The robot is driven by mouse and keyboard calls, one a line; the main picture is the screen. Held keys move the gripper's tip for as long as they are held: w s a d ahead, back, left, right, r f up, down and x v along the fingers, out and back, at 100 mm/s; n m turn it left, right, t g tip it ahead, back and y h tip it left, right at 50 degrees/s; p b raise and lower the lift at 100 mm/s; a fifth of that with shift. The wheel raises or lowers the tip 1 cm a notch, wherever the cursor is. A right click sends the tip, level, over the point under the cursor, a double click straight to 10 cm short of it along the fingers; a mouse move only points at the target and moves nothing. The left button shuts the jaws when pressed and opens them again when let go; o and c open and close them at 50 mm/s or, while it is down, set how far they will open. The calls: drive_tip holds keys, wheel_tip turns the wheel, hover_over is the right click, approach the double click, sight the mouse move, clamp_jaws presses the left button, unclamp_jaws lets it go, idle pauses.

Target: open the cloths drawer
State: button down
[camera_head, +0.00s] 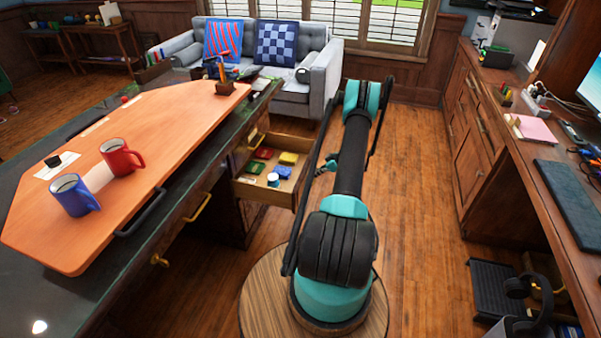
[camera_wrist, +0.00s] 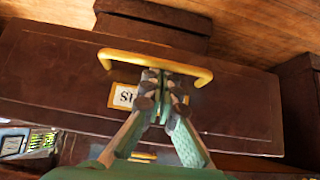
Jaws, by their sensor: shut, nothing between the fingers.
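In the head view, a wooden drawer (camera_head: 264,189) stands pulled out of the dark desk, holding small red, green, yellow and blue items and a small white-and-blue container. I cannot tell whether these items are cloths. In the wrist view, a dark wood drawer front (camera_wrist: 60,75) carries a brass bar handle (camera_wrist: 195,72) and a label plate (camera_wrist: 122,96). The label shows "S" and part of another letter; my fingers hide the rest. My gripper (camera_wrist: 163,76) is shut and empty, its fingertips at the handle's middle. Contact is unclear. The fingertips are not clear in the head view.
The desk also has a brass handle (camera_head: 197,207) nearer me. An orange desk top (camera_head: 160,140) holds a red mug (camera_head: 121,157) and a blue mug (camera_head: 74,195). A grey sofa (camera_head: 324,75) stands behind. Wooden floor (camera_head: 415,200) is clear on the right, before a counter (camera_head: 480,130).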

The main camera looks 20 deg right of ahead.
drive_tip(key=s+d, duration=0.5)
drive_tip(key=d, duration=0.2)
drive_tip(key=shift+s+d, duration=0.2)
drive_tip(key=shift+r, duration=0.1)
